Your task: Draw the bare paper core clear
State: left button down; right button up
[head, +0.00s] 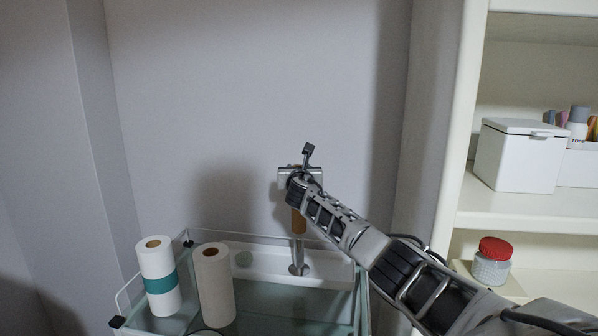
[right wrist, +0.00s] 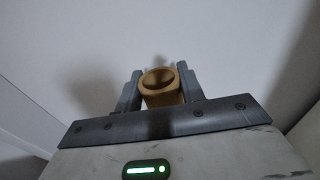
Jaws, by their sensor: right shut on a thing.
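The bare paper core (head: 298,222) is a brown cardboard tube, upright over a metal post (head: 297,258). The post shows below the core's lower end; I cannot tell whether its top is still inside the core. My right gripper (head: 300,180) is shut on the core near its top, hiding part of it. In the right wrist view the core (right wrist: 162,96) sits between the two fingers of that gripper (right wrist: 160,75), its open round end facing up. My left gripper is not in view.
A white roll with a teal band (head: 157,270) and a plain paper roll (head: 215,285) stand left on the railed glass cart (head: 280,315). A wall (head: 240,90) is close behind. Shelves at right hold a white box (head: 515,160) and a red-lidded jar (head: 492,262).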

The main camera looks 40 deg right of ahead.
notch_tip(320, 180, up, 7)
dwell(0.6)
